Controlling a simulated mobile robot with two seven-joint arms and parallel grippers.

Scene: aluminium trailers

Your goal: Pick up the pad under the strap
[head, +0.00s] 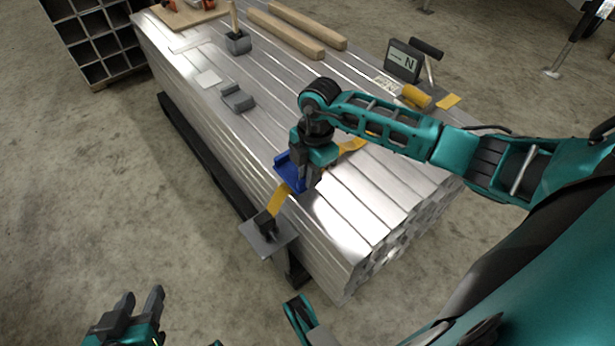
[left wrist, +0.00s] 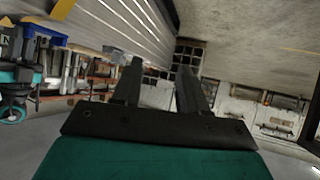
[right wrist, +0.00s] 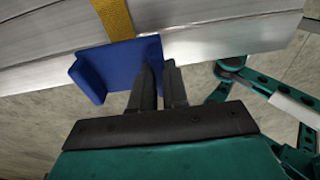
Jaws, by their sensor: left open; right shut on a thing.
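The blue corner pad (head: 286,174) sits on the near edge of the aluminium stack. The yellow strap (head: 278,200) runs over the stack and across the pad, then down to a dark buckle with a grey plate (head: 268,236). My right gripper (head: 311,180) is shut on the right edge of the pad. In the right wrist view the fingers (right wrist: 158,68) pinch the blue pad (right wrist: 118,66), with the strap (right wrist: 114,18) behind it. My left gripper (head: 138,300) is open and empty, low over the floor; its spread fingers (left wrist: 160,75) show in the left wrist view.
The aluminium stack (head: 350,212) lies on dark supports. On it are a grey channel-shaped piece (head: 238,98), a grey block with a handle (head: 238,42), wooden bars (head: 290,32), a sign marked N (head: 403,60) and a yellow roll (head: 416,96).

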